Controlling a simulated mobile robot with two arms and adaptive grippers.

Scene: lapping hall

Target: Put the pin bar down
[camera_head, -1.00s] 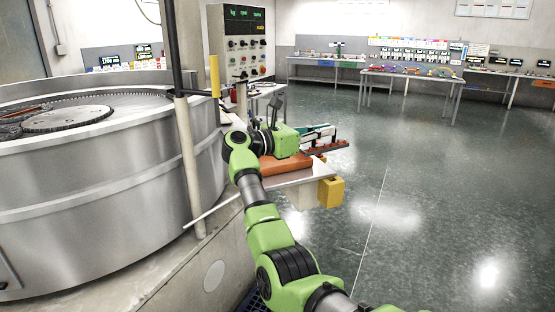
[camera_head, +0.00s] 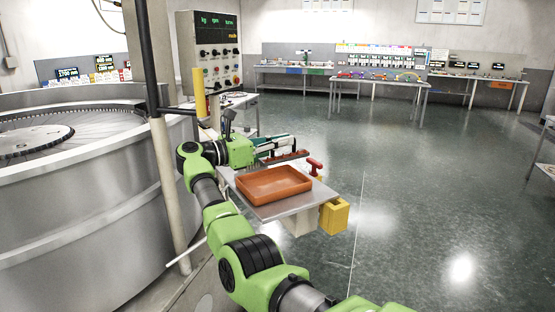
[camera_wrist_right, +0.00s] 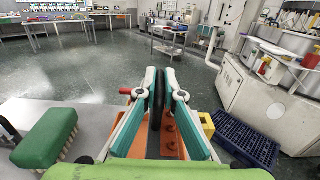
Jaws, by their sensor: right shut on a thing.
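My right gripper (camera_head: 275,145) is shut on the pin bar (camera_head: 286,158), a long dark reddish-brown bar that lies crosswise in the head view, just behind the orange tray's far edge. In the right wrist view the bar (camera_wrist_right: 158,100) shows end-on as a dark upright strip between the two teal-and-white fingers. The orange tray (camera_head: 272,193) looks empty in the head view and sits on a small grey shelf (camera_head: 290,210). I cannot tell whether the bar touches anything beneath it. My left gripper is not in view.
A red-handled thing (camera_head: 315,165) and a yellow box (camera_head: 334,216) are at the shelf's right side. A big round lapping machine (camera_head: 80,215) and a pole (camera_head: 157,150) stand left.

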